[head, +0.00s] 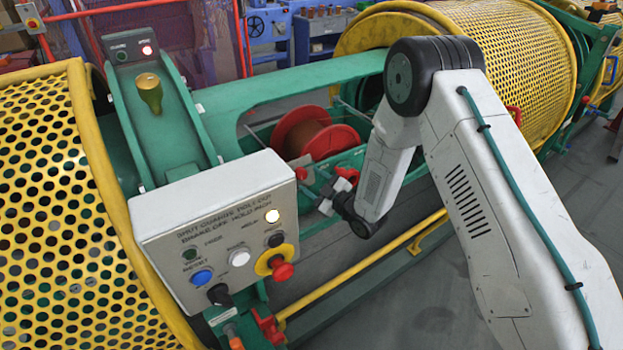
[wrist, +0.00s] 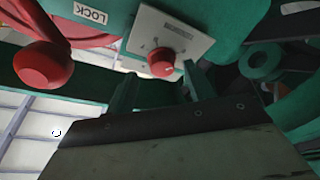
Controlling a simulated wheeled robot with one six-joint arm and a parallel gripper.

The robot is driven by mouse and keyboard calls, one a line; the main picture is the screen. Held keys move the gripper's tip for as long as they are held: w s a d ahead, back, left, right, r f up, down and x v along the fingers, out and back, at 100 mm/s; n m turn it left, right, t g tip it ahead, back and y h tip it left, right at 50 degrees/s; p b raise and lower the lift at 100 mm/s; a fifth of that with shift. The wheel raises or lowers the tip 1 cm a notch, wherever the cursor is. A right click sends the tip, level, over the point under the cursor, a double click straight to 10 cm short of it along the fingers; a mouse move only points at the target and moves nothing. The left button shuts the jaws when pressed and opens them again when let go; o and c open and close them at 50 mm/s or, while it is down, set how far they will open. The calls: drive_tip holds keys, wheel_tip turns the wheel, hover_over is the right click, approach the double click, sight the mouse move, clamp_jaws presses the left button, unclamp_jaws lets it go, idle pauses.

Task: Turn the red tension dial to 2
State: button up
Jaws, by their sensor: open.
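The red tension dial (wrist: 160,62) shows in the wrist view as a round red knob on a pale plate (wrist: 140,22). Small marks lie around it, too small to read, and a faint pale mark shows near its lower edge. In the head view my gripper (head: 330,196) is open and empty, low beside the green frame in the middle. Small red parts show close to it, but I cannot tell whether one is the dial.
A larger red knob (wrist: 43,65) stands left of the dial, near a LOCK label (wrist: 90,13). A dark bolted slab (wrist: 170,122) fills the lower wrist view. In the head view, a button panel (head: 215,235), a red spool (head: 312,135) and a yellow rail (head: 365,262) lie around.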

sight(303, 176)
drive_tip(key=shift+x, duration=1.4)
drive_tip(key=shift+a, duration=0.1)
drive_tip(key=c, duration=1)
drive_tip(key=shift+d, duration=0.45)
drive_tip(key=shift+a+r+m, duration=0.1)
drive_tip(key=shift+a+m, duration=0.2)
drive_tip(key=shift+a, duration=0.1)
drive_tip(key=shift+o, duration=0.2)
drive_tip(key=m, duration=0.2)
drive_tip(key=m+t+h, duration=0.1)
drive_tip(key=m, duration=0.1)
drive_tip(key=m+t+h, duration=0.1)
drive_tip(key=m, duration=0.1)
drive_tip(key=shift+s+a+r+m, duration=0.1)
drive_tip(key=shift+a+m, duration=0.2)
drive_tip(key=shift+a, duration=0.05)
drive_tip(key=m+h, duration=0.1)
drive_tip(key=m, duration=0.2)
drive_tip(key=m+t+h, duration=0.1)
drive_tip(key=m, duration=0.1)
drive_tip(key=shift+s+a+m, duration=0.1)
drive_tip(key=shift+m, duration=0.3)
drive_tip(key=shift+m+t+h, duration=0.3)
drive_tip(key=shift+m+h, duration=0.7)
drive_tip(key=shift+m, duration=1.2)
